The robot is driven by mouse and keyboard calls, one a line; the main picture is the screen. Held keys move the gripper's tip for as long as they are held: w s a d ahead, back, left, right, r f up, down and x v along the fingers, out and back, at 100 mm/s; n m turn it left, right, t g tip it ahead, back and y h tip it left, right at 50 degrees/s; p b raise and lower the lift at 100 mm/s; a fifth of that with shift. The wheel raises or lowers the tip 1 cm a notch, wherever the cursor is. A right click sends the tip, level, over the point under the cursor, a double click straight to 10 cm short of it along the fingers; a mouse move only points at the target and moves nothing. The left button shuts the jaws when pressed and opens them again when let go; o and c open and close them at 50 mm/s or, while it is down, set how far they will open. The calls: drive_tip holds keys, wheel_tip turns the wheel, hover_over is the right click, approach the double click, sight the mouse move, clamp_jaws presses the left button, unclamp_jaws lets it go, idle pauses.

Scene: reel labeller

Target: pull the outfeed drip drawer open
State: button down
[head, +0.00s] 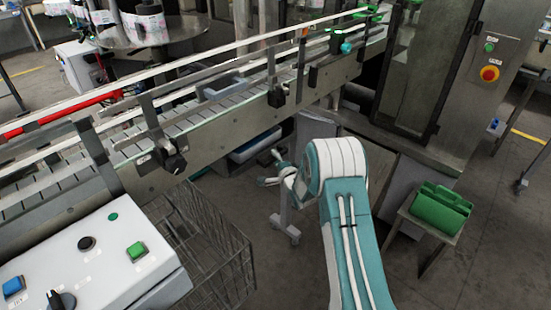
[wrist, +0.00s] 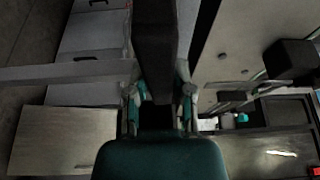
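Under the conveyor in the head view is a shallow pale tray with a blue edge (head: 254,146); it may be the drip drawer, but its front is partly in shadow and I cannot tell how far it is out. My gripper (head: 267,170) is in front of and below it, clear of it, with its fingers spread. In the wrist view my gripper (wrist: 158,100) has its fingers apart on both sides of a dark bar, which I cannot place in depth. A dark handle (wrist: 98,58) shows on pale panels to the upper left there; I cannot tell whether it belongs to the drawer.
The conveyor (head: 235,105) runs diagonally above the tray. A wire mesh basket (head: 212,245) and a control box (head: 95,260) stand at the left. A green bin (head: 440,207) sits on a small stand at the right. Floor around my gripper is mostly clear, apart from a grey stand foot.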

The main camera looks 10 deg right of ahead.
drive_tip(key=shift+d+f, duration=0.1)
drive_tip(key=shift+f, duration=0.05)
drive_tip(key=s+d, duration=1.1)
drive_tip(key=s, duration=0.5)
drive_tip(key=shift+s+d, duration=0.2)
drive_tip(key=shift+d, duration=0.15)
drive_tip(key=shift+f, duration=0.1)
drive_tip(key=shift+c, duration=2.4)
unclamp_jaws()
drive_tip(key=shift+w, duration=0.1)
